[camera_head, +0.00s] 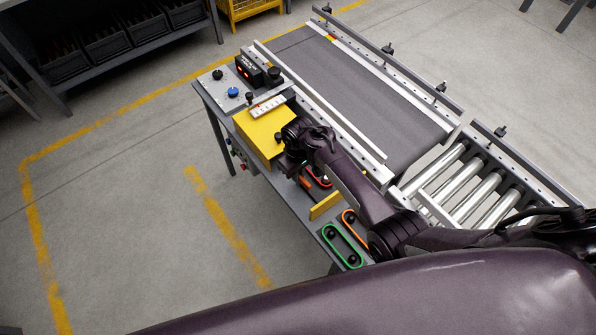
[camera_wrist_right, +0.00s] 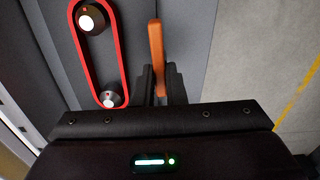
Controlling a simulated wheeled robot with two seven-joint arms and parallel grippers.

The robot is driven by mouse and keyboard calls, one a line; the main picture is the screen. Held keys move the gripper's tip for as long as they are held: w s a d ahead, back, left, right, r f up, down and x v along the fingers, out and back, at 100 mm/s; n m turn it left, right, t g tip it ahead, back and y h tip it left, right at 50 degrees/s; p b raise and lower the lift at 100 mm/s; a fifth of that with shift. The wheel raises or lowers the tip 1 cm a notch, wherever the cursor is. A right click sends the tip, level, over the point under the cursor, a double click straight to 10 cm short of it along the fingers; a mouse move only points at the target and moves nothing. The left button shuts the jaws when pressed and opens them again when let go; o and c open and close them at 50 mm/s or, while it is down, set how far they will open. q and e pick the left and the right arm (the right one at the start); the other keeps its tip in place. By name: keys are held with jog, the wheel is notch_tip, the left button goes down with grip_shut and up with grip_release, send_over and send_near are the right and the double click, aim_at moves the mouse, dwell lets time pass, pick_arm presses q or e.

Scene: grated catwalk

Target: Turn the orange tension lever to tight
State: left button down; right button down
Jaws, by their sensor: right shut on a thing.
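The orange tension lever (camera_wrist_right: 156,45) shows in the right wrist view as a slim upright bar. My right gripper (camera_wrist_right: 161,82) is shut on its lower end, one dark finger on each side. In the head view my right gripper (camera_head: 290,165) reaches down at the side panel of the conveyor table, just below the yellow box, and its arm hides most of the lever. I cannot read any tight or loose marking. My left gripper is not in view.
A red-rimmed belt loop (camera_wrist_right: 97,50) with two round knobs lies left of the lever. A green loop (camera_head: 343,246), an orange loop (camera_head: 352,222) and a yellow block (camera_head: 325,206) sit nearby on the panel. The yellow box (camera_head: 258,130) stands close behind the gripper.

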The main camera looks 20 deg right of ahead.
jog(key=n+p, duration=0.1)
jog(key=n, duration=0.2)
jog(key=shift+r, duration=0.15)
jog(key=n+p, duration=0.1)
jog(key=n, duration=0.3)
jog(key=shift+n, duration=0.4)
jog(key=n, duration=0.4)
jog(key=shift+n, duration=0.3)
jog(key=n+b, duration=0.1)
jog(key=n, duration=0.3)
jog(key=shift+n, duration=0.3)
jog(key=c, duration=1.5)
grip_release()
jog(key=shift+s, duration=0.1)
